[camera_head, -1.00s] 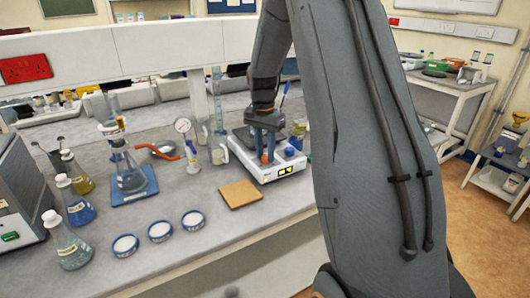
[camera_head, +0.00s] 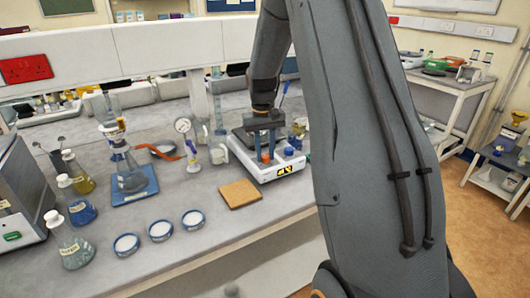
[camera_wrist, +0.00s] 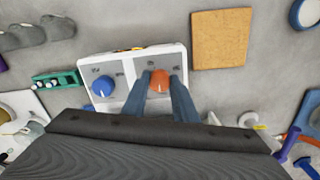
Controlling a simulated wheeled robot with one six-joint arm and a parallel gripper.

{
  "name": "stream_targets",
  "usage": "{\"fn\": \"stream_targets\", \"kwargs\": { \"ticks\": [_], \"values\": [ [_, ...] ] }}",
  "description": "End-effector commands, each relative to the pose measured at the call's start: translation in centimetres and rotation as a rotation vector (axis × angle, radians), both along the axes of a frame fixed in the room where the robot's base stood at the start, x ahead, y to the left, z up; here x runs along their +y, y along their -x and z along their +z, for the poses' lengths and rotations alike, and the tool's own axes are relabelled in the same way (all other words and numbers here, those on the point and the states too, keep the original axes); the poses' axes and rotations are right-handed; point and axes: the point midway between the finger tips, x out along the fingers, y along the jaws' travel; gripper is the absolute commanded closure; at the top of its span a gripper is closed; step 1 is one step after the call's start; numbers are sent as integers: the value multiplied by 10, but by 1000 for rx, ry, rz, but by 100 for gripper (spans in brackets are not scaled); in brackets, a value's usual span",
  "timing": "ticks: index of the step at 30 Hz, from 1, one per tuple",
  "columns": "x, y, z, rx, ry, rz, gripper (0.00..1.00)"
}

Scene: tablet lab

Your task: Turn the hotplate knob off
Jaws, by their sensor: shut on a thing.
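The hotplate (camera_head: 262,174) is a white unit on the grey bench, with a small yellow display on its front. It has an orange knob (camera_wrist: 160,79) and a blue knob (camera_wrist: 103,86), side by side in the wrist view. My gripper (camera_wrist: 161,82) points down with its two blue fingers shut on the orange knob, one on each side. In the head view my gripper (camera_head: 265,152) stands over the hotplate, and the orange knob (camera_head: 265,158) shows between the fingers. The blue knob (camera_head: 288,151) is free. The marks by the knobs are too small to read.
A cork-coloured square mat (camera_head: 240,193) lies in front of the hotplate. Lidded dishes (camera_head: 160,231) and flasks (camera_head: 82,211) stand to the left. The bench's front strip is clear.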

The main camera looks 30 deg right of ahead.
Motion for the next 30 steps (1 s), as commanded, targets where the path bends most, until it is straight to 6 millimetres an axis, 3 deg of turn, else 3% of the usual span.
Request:
{"fn": "stream_targets", "kwargs": {
  "ticks": [22,23,24,26,30],
  "values": [
    [-1,-1,2,-4,2,93,97],
    [-1,-1,2,-4,2,93,73],
    [-1,-1,2,-4,2,93,66],
    [-1,-1,2,-4,1,93,56],
    [-1,-1,1,-2,0,93,56]
  ]
}}
